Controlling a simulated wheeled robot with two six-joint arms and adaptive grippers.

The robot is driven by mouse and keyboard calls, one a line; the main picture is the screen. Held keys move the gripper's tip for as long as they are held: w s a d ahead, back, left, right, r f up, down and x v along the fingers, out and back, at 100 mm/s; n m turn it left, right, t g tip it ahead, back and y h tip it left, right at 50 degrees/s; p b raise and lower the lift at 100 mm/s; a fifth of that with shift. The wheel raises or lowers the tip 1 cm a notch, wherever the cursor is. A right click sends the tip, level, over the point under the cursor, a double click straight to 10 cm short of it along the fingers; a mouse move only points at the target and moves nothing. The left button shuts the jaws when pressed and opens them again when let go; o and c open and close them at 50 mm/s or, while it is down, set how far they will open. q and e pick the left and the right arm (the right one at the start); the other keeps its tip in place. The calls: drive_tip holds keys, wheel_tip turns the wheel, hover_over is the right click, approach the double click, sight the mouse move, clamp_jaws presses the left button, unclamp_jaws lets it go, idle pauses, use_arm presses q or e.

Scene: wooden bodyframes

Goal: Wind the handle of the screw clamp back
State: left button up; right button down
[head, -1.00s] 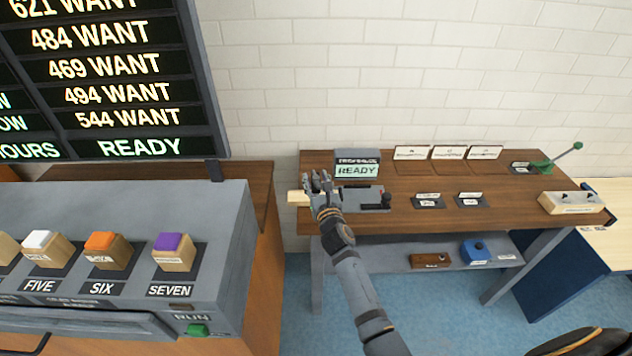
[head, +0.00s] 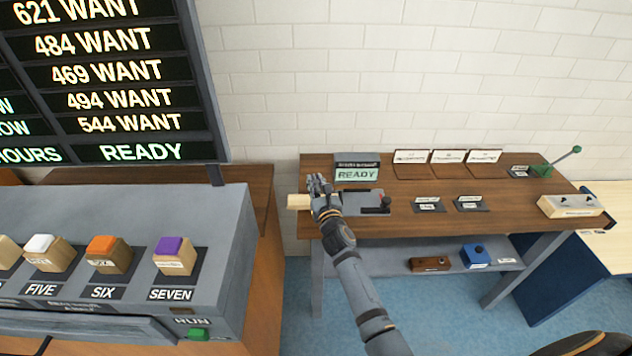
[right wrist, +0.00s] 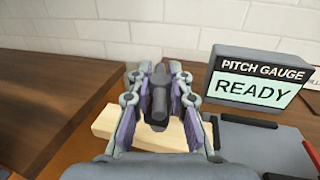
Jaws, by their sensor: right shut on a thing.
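My right gripper (head: 318,186) is at the left end of the wooden workbench (head: 420,222). In the right wrist view its two fingers (right wrist: 157,105) close from both sides on a dark grey cylindrical piece (right wrist: 158,98), which looks like the clamp handle. A pale wooden block (right wrist: 110,124) lies beneath and beside the fingers; it also shows in the head view (head: 298,201), sticking out left of the gripper. The rest of the screw clamp is mostly hidden by the gripper. My left gripper is not in view.
The pitch gauge display (head: 357,173) reads READY and stands right behind the gripper. A grey fixture (head: 362,200) with a dark, red-marked part lies just right. Small labelled plates and a green lever (head: 543,170) are farther right. A grey button console (head: 215,260) stands left.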

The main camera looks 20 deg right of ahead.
drive_tip(key=shift+r+n+y+p, duration=0.2)
drive_tip(key=shift+n+y+p, duration=0.5)
drive_tip(key=shift+y+p, duration=0.65)
drive_tip(key=shift+r+n+y+p, duration=0.15)
drive_tip(key=shift+n+y+p, duration=0.65)
drive_tip(key=shift+p, duration=1)
drive_tip(key=shift+d+f+n+g+y, duration=0.15)
drive_tip(key=shift+n+g+y, duration=0.15)
drive_tip(key=shift+y, duration=0.35)
drive_tip(key=shift+w+f+n+y, duration=0.1)
drive_tip(key=shift+f+n+y, duration=0.05)
drive_tip(key=shift+n+y, duration=0.4)
drive_tip(key=shift+f+n+g+y+b, duration=0.15)
drive_tip(key=shift+n+g+y+b, duration=0.3)
drive_tip(key=shift+y, duration=0.3)
drive_tip(key=n+g+y+b, duration=0.2)
drive_tip(key=y+b, duration=0.1)
drive_tip(key=n+g+y+b, duration=0.3)
drive_tip(key=b, duration=0.1)
drive_tip(key=shift+f, duration=0.2)
drive_tip(key=shift+r+n+g+y+b, duration=0.2)
drive_tip(key=shift+n+g+y+b, duration=0.45)
drive_tip(key=shift+b, duration=0.55)
drive_tip(key=c, duration=1.2)
unclamp_jaws()
